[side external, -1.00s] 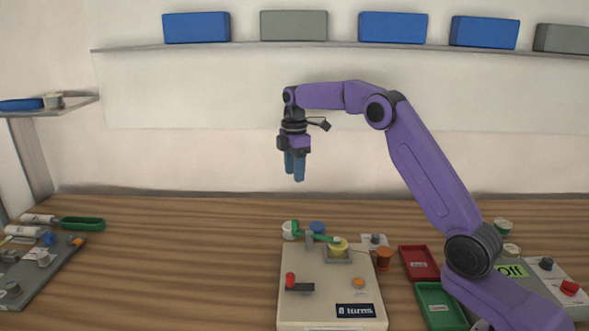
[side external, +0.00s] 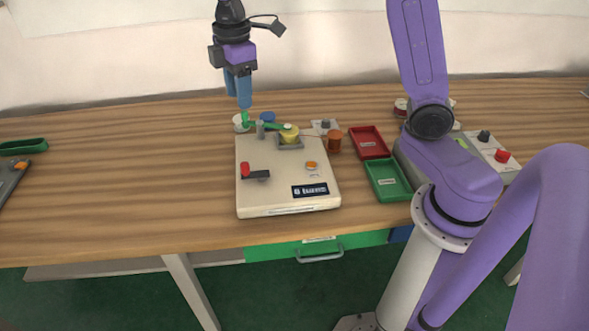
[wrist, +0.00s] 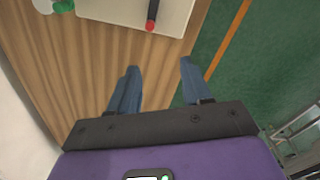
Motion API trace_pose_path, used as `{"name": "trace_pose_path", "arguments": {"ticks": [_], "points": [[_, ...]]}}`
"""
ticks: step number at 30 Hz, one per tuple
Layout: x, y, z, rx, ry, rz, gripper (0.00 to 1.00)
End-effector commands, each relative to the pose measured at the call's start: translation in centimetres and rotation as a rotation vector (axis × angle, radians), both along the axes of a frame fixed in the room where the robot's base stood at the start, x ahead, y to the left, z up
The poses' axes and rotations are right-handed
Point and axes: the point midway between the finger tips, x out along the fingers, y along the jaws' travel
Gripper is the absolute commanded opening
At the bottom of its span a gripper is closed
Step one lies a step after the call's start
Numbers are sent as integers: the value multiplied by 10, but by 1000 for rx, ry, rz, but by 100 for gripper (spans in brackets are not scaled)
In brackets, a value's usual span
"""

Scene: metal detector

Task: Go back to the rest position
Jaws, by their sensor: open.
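My gripper (side external: 238,92) hangs in the air in the side external view, fingers pointing down, above the back left of a beige machine (side external: 262,202). In the wrist view my gripper (wrist: 160,75) shows two blue fingers spread apart with nothing between them, over bare wood and the table edge. The machine carries a red-knobbed lever (side external: 245,170), an orange button (side external: 311,165), a yellow spool (side external: 290,134) and a green crank arm (side external: 265,125). In the wrist view a corner of the machine (wrist: 115,10) and the red knob (wrist: 149,25) show at the top.
Red (side external: 368,143) and green (side external: 388,181) trays lie right of the machine, beside an orange spool (side external: 334,140). White (side external: 241,123) and blue (side external: 267,118) spools stand behind it. A control box with a red knob (side external: 502,156) is at right.

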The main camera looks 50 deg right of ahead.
Motion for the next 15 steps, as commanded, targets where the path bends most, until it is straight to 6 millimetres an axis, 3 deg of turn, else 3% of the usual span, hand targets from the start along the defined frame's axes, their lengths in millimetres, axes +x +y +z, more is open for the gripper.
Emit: {"name": "trace_pose_path", "arguments": {"ticks": [1, 6, 15], "points": [[-21, 6, 1, 2, -2, 0, 49], [-87, 19, -4, 7, -5, -21, 49], [-203, 6, -23, 15, -3, -61, 49]]}}
